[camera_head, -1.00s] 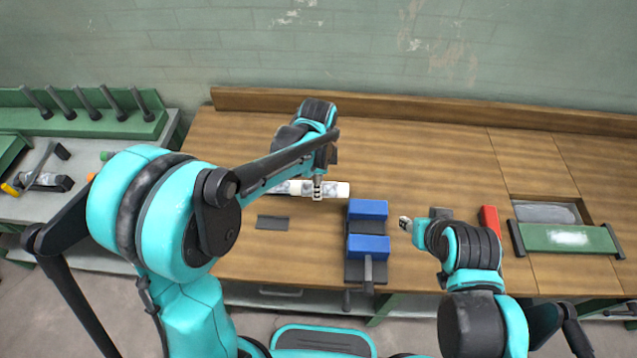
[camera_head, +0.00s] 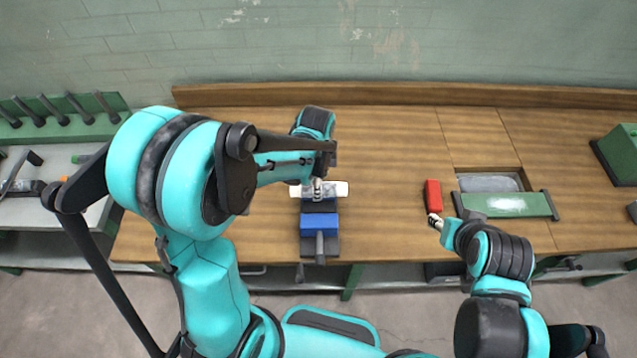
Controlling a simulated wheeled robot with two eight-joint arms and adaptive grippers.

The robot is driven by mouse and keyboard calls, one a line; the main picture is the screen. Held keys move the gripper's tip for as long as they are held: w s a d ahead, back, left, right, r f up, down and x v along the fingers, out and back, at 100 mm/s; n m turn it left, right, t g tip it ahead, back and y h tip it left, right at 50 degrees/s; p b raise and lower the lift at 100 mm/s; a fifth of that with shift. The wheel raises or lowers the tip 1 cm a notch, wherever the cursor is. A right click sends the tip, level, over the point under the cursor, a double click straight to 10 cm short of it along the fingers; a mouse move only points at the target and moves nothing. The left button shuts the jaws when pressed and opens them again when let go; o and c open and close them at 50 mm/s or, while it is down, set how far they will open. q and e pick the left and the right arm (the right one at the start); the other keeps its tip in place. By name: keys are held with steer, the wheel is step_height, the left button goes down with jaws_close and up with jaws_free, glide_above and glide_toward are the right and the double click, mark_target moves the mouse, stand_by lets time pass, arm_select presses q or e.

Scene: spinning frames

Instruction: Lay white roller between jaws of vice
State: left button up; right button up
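The white roller (camera_head: 338,189) lies crosswise in the grip of my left gripper (camera_head: 318,192), which is shut around its middle. The vice has blue jaws; its near jaw (camera_head: 320,224) is in plain view. The roller is over the far side of the vice, and it and my gripper mostly hide the far jaw (camera_head: 322,207). Whether the roller touches the vice cannot be told. My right gripper (camera_head: 434,221) is to the right of the vice, just in front of a red block (camera_head: 433,195). It is too small to show whether its fingers are open.
The wooden workbench (camera_head: 390,160) has free room behind the vice and between it and the red block. A green-barred fixture (camera_head: 508,205) spans a recess at right. A green rack with dark handles (camera_head: 90,104) stands at far left.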

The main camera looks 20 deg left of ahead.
arm_select(q)
steer(key=shift+d+f+b, duration=0.1)
steer(key=shift+f+b, duration=0.3)
steer(key=shift+f, duration=0.35)
steer(key=shift+f+b, duration=0.65)
steer(key=shift+f, duration=0.25)
step_height(320, 180, down, 4)
steer(key=b, duration=0.3)
steer(key=shift+r, duration=0.1)
steer(key=shift+s+f+b, duration=0.1)
steer(key=shift+f+b, duration=0.1)
steer(key=shift+b, duration=0.25)
steer(key=shift+s+d+f+b, duration=0.1)
steer(key=shift+s+f+b, duration=0.1)
steer(key=shift+s+b, duration=0.15)
steer(key=shift+f, duration=0.1)
jaws_close()
steer(key=shift+w+f, duration=0.25)
steer(key=shift+w, duration=0.25)
steer(key=o, duration=0.9)
jaws_free()
steer(key=o, duration=0.5)
steer(key=shift+s+r, duration=0.15)
steer(key=shift+s, duration=0.05)
steer(key=shift+o, duration=0.2)
steer(key=shift+w, duration=0.1)
steer(key=shift+r, duration=4)
